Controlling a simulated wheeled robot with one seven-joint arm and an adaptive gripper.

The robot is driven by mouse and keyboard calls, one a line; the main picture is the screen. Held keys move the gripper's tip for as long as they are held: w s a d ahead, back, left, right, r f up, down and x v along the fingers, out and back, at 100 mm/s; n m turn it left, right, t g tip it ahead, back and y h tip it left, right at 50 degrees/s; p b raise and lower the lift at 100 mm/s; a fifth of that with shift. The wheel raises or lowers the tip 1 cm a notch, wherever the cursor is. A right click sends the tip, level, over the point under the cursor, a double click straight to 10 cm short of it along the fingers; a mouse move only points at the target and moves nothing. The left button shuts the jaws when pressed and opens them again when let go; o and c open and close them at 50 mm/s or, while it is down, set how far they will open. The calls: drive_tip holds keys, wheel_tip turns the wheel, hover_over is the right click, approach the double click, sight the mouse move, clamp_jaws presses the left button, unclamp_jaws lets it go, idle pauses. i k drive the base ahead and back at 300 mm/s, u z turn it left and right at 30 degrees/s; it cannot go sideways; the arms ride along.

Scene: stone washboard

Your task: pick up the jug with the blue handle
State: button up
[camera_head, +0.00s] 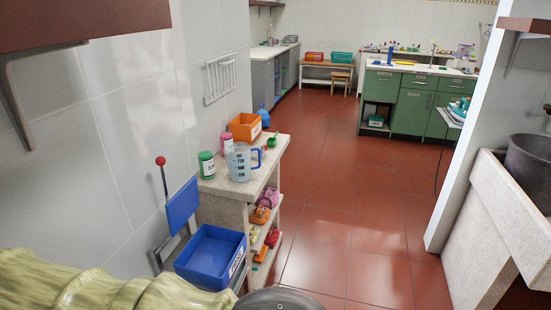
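The jug (240,165) is a clear measuring jug with dark markings and a blue handle (257,157) on its right side. It stands upright on the near part of the top of a pale stone-like shelf unit (238,187). A green jar (206,165) with a pale lid stands close to its left. A pink bottle (227,143) stands just behind it. A small green item (272,141) lies behind and to the right. My gripper is not in view, and nothing is seen touching the jug.
An orange bin (245,127) sits at the back of the unit. A blue bin (210,256) and a red-knobbed lever (161,162) stand in front. A ribbed yellow-green surface (110,290) fills the lower left. A stone sink (480,210) is right. Red floor (345,220) between is clear.

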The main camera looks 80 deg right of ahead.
sight(236, 155)
drive_tip(key=z, duration=2.65)
drive_tip(key=i, duration=0.35)
